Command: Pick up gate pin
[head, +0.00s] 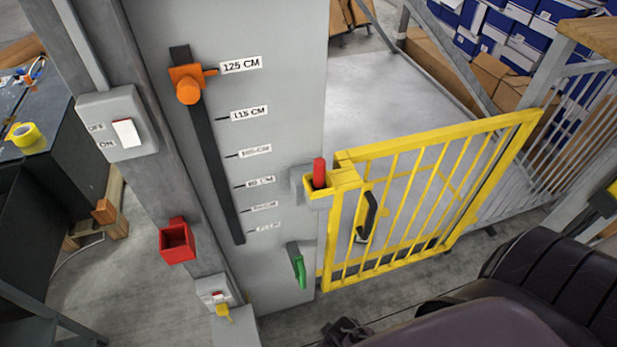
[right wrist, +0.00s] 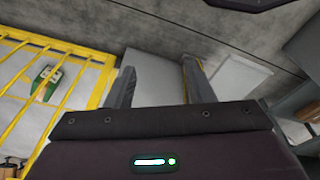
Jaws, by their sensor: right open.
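The red gate pin (head: 319,172) stands upright in the yellow latch bracket at the top left corner of the yellow gate (head: 436,150). Only its upper part shows; the lower part is hidden in the bracket. In the right wrist view, my right gripper (right wrist: 159,86) is open, with two grey fingers apart and nothing between them. The yellow gate (right wrist: 62,85) also shows there on the left, and I cannot make out the pin. In the head view, my dark right arm fills the lower right, below the gate and apart from the pin. My left gripper is not in view.
A grey panel (head: 275,105) with height labels and an orange slider (head: 187,84) stands left of the gate. A red open box (head: 177,241), a green handle (head: 299,266) and a light switch (head: 127,132) are nearby. A black handle (head: 368,217) is on the gate.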

